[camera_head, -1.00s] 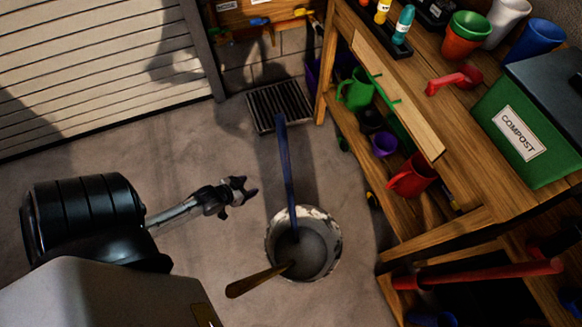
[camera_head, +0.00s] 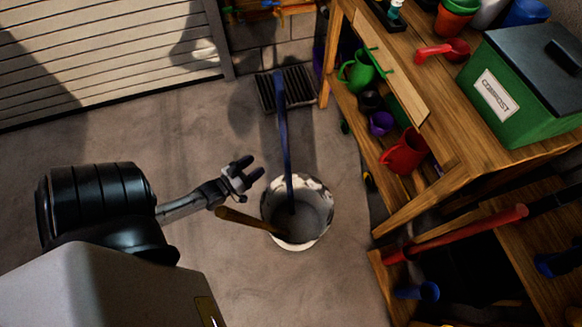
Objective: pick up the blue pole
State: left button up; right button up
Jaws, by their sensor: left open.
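The blue pole (camera_head: 284,135) stands tilted in a round, paint-spattered bucket (camera_head: 326,212) on the concrete floor. Its lower end is inside the bucket and its upper end sticks up past the rim, in front of a floor grate in the picture. My left gripper (camera_head: 249,172) is open and empty, a short way left of the pole and just above the bucket's left rim in the picture. It does not touch the pole. My right gripper does not show.
A wooden handle (camera_head: 245,219) leans out of the bucket to the left, close below my left gripper. A wooden workbench (camera_head: 455,135) with a green compost bin (camera_head: 525,100) and shelves of pots stands at right. A dark grate (camera_head: 298,88) lies behind. Floor at left is clear.

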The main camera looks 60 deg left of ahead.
aim_at(283, 145)
pick_arm(q)
jog(key=w+b, duration=0.2)
jog(key=w, duration=0.2)
jog(key=w+a+b, duration=0.1)
jog(key=w+b, duration=0.1)
jog(key=w, duration=0.2)
jog(key=w+a+b, duration=0.1)
jog(key=w, duration=0.4)
jog(key=shift+a+b, duration=0.25)
jog(key=shift+b, duration=0.15)
jog(key=shift+w+r, duration=0.15)
jog(key=shift+w, duration=0.15)
jog(key=shift+a, duration=0.1)
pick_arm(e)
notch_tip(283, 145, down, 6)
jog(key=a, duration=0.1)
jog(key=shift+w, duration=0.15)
pick_arm(q)
jog(key=shift+s, duration=0.1)
jog(key=shift+c, duration=0.4)
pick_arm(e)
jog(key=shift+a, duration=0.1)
pick_arm(q)
jog(key=c, duration=0.9)
grip_shut()
